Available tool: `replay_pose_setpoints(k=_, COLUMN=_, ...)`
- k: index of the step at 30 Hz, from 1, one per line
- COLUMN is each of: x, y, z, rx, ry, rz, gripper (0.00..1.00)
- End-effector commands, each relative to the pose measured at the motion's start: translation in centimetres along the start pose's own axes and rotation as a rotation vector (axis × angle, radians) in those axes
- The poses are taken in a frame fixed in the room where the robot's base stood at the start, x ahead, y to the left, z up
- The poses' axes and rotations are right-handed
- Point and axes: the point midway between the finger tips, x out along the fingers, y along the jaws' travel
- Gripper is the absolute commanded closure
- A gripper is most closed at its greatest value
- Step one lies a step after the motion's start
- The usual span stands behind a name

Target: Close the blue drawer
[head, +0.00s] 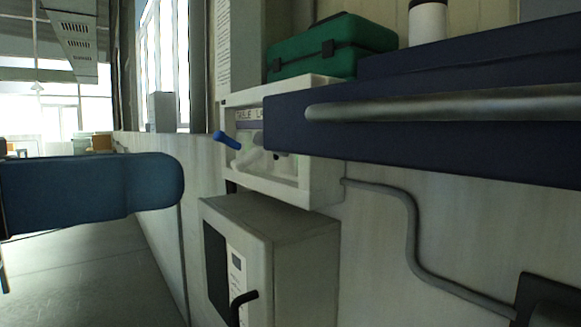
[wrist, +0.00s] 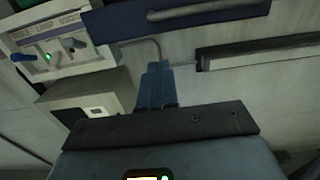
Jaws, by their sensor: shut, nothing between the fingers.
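The blue drawer (head: 430,150) is at the upper right of the head view. It has a dark navy front with a long grey bar handle (head: 450,103). Its front stands out from the pale wall, but how far it is open I cannot tell. In the wrist view a navy front (wrist: 215,16) with a grey bar crosses the top, cut off by the edge. My gripper (wrist: 157,66) shows in the wrist view with its blue fingers together and empty, below that front and apart from it in the picture.
A white-framed control box (head: 290,187) with a blue lever is left of the drawer, above a grey cabinet (head: 305,240) with a black handle. A green case (head: 325,48) and a white bottle (head: 428,25) stand above. A pipe (head: 411,225) runs down the wall. Floor at left is clear.

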Motion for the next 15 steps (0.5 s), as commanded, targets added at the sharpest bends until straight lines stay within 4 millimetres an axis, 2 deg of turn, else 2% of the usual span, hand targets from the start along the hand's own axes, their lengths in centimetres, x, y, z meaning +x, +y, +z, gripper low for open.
replay_pose_setpoints(k=5, x=1.9, y=0.0, z=0.1, rx=0.0, ry=0.001, rz=-0.004, gripper=1.0)
replay_pose_setpoints(k=15, x=8.6, y=-0.1, z=0.2, rx=0.0, ry=-0.001, rz=-0.006, gripper=1.0)
